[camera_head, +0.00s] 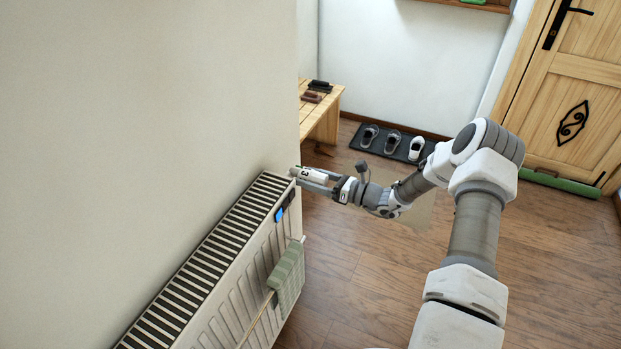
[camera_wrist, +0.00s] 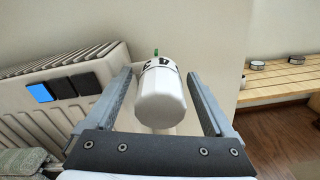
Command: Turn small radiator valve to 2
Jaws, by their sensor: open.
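The small radiator valve (camera_wrist: 160,98) is a white knob with dark numerals around its far end and a small green mark above it. My gripper (camera_wrist: 161,90) is open in the wrist view, with one finger on each side of the knob and a visible gap to both. In the head view my gripper (camera_head: 308,180) is at the radiator's upper end, around the valve (camera_head: 312,174). The numeral lined up with the green mark is too small to read surely.
A green cloth (camera_head: 287,272) hangs on a rail at the radiator's front. Blue and black squares (camera_wrist: 58,89) are on the radiator's side. A wooden bench (camera_head: 322,112) and a shoe mat (camera_head: 372,145) stand beyond. The wooden floor at right is mostly clear.

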